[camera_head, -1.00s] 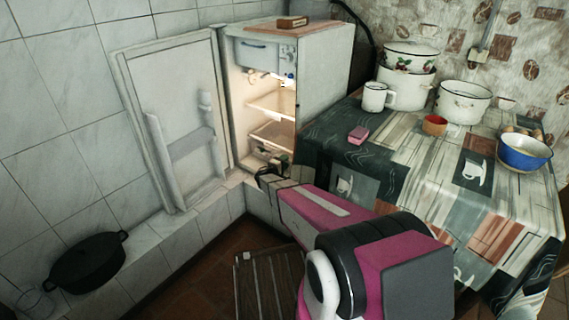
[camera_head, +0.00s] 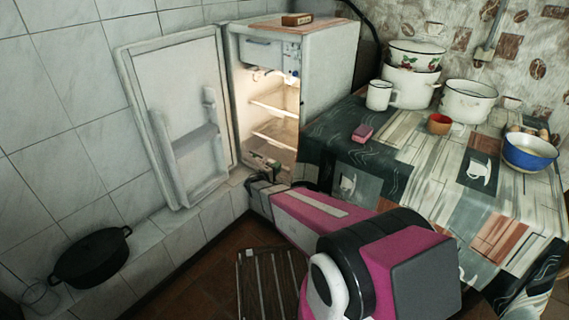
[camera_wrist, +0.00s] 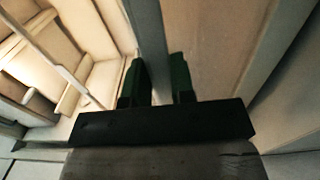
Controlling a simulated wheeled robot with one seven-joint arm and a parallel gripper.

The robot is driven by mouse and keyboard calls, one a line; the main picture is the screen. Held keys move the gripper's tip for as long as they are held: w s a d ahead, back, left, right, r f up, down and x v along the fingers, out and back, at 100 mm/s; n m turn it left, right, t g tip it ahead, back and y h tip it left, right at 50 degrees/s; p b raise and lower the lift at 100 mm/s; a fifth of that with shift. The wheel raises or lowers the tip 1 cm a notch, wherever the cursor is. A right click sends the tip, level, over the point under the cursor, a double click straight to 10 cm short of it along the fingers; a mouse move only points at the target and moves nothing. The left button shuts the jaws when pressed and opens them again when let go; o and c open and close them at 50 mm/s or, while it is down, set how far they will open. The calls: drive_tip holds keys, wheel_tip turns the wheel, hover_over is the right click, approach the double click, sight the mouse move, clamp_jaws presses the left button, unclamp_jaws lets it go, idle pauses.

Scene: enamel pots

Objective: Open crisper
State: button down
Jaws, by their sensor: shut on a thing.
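The small white fridge (camera_head: 322,75) stands open and lit inside, with its door (camera_head: 178,115) swung out to the left. The crisper area (camera_head: 264,162) is at the bottom of the lit compartment, partly hidden behind my gripper. My gripper (camera_head: 254,182) is low at the front of the fridge opening. In the wrist view my gripper (camera_wrist: 159,78) has its two green fingertips on either side of a thin pale panel (camera_wrist: 153,40), shut on it. I cannot tell for sure whether this panel is the crisper's front. Lit shelves (camera_wrist: 80,45) show left of the fingers.
A cloth-covered table (camera_head: 420,180) with white pots (camera_head: 410,85) and a blue bowl (camera_head: 530,152) stands right of my arm. A black pot (camera_head: 90,258) sits on the tiled ledge at left.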

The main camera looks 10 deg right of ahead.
drive_tip(key=v, duration=0.9)
drive_tip(key=shift+s+a+f, duration=0.2)
drive_tip(key=shift+a+f, duration=0.1)
drive_tip(key=c, duration=1)
unclamp_jaws()
drive_tip(key=shift+c, duration=0.2)
drive_tip(key=shift+r, duration=0.1)
drive_tip(key=v, duration=1)
drive_tip(key=shift+s+a, duration=0.25)
drive_tip(key=shift+a, duration=0.05)
